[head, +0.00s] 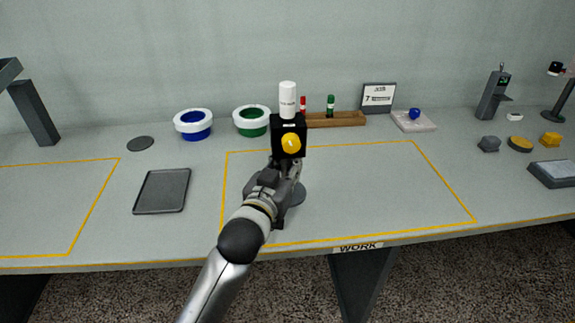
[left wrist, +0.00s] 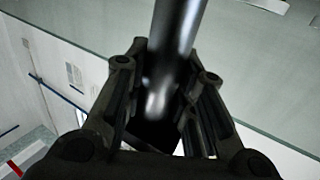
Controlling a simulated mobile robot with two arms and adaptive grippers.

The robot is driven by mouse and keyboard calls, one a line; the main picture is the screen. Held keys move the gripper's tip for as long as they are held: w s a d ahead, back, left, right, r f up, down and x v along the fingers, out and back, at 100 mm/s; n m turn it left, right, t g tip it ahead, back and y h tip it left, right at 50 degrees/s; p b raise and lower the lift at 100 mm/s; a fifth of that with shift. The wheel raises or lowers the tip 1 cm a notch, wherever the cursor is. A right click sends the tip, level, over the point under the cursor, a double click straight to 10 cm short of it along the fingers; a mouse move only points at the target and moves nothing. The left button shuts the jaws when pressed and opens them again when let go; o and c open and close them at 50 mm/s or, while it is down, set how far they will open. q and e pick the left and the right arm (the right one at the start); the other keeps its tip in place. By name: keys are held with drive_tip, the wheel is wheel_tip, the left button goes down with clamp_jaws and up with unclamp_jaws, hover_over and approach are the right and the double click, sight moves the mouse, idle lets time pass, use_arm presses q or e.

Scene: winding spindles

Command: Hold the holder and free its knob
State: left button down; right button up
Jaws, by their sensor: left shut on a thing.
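The holder has a black block (head: 288,126) with a round yellow knob (head: 291,143) on its front face. A white bottle-like piece (head: 287,100) stands upright on top of the block. The holder's round grey base (head: 298,195) shows partly behind my arm, inside the yellow-lined work area. My left gripper (head: 286,170) is shut on the holder's post just below the block. In the left wrist view the shiny dark post (left wrist: 172,45) runs between the two fingers of the left gripper (left wrist: 168,85). My right gripper is not in view.
A wooden rack (head: 338,119) with red and green pieces is at the back. A dark tray (head: 162,190) lies left. The work area's right side is clear.

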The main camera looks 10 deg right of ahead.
sight(287, 170)
use_arm(q)
drive_tip(key=shift+w+d+f+b, duration=0.1)
drive_tip(key=shift+w+f+b, duration=0.5)
drive_tip(key=shift+w+f, duration=0.35)
drive_tip(key=shift+w+d+f+b, duration=0.1)
drive_tip(key=shift+w+f+b, duration=0.35)
drive_tip(key=shift+w, duration=0.3)
drive_tip(key=shift+w+d+f+b, duration=0.1)
drive_tip(key=shift+w+f+b, duration=0.25)
drive_tip(key=shift+w+f, duration=0.3)
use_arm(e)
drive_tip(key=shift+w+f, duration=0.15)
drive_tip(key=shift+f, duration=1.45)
use_arm(q)
drive_tip(key=shift+f, duration=0.7)
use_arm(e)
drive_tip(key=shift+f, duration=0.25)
use_arm(q)
drive_tip(key=c, duration=1.3)
unclamp_jaws()
drive_tip(key=shift+f, duration=0.2)
drive_tip(key=shift+o, duration=0.9)
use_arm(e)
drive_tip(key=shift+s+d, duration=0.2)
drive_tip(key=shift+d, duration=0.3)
use_arm(q)
drive_tip(key=shift+s, duration=0.1)
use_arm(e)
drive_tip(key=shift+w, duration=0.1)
